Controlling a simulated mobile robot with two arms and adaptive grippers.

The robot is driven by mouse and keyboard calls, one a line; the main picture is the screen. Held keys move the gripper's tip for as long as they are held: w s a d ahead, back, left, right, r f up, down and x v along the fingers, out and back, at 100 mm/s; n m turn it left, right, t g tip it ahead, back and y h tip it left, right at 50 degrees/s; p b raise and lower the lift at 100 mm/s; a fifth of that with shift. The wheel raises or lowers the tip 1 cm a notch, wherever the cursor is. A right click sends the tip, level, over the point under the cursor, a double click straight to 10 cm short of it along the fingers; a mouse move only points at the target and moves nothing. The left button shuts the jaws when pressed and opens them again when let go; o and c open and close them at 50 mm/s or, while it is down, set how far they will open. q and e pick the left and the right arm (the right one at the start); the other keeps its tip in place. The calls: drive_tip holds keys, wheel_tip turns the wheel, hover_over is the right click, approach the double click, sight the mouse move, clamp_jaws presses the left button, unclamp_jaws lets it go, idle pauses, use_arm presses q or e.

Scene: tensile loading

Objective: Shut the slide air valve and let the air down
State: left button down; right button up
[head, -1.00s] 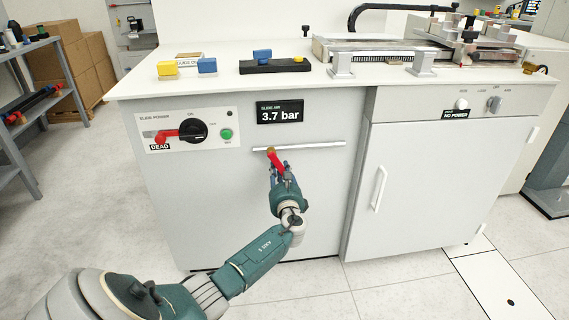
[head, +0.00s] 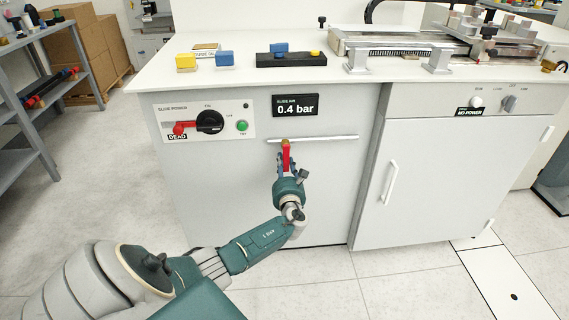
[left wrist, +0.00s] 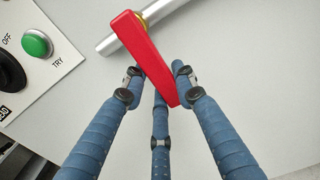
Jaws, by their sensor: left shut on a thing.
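The red handle of the slide air valve (head: 286,152) hangs across the thin silver pipe on the cabinet front, pointing nearly straight down. The slide air display (head: 296,105) above it reads 0.4 bar. My left gripper (head: 287,168) is at the handle's lower end, its fingers closed around it. In the left wrist view, the red handle (left wrist: 146,52) runs from a brass fitting at the pipe down between the blue fingers of my left gripper (left wrist: 156,84). My right gripper is not in view.
Left of the valve is the slide power panel (head: 240,108), with a black rotary switch (head: 210,122), a red lever tagged DEAD and a green button (head: 242,126). A door handle (head: 390,183) sticks out at right. The floor before the cabinet is clear.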

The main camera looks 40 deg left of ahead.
use_arm(q)
drive_tip(key=shift+f, duration=0.15)
drive_tip(key=c, duration=1.4)
unclamp_jaws()
drive_tip(key=shift+o, duration=0.3)
drive_tip(key=shift+s+d, duration=0.1)
drive_tip(key=v, duration=1.1)
drive_tip(key=shift+s+d, duration=0.3)
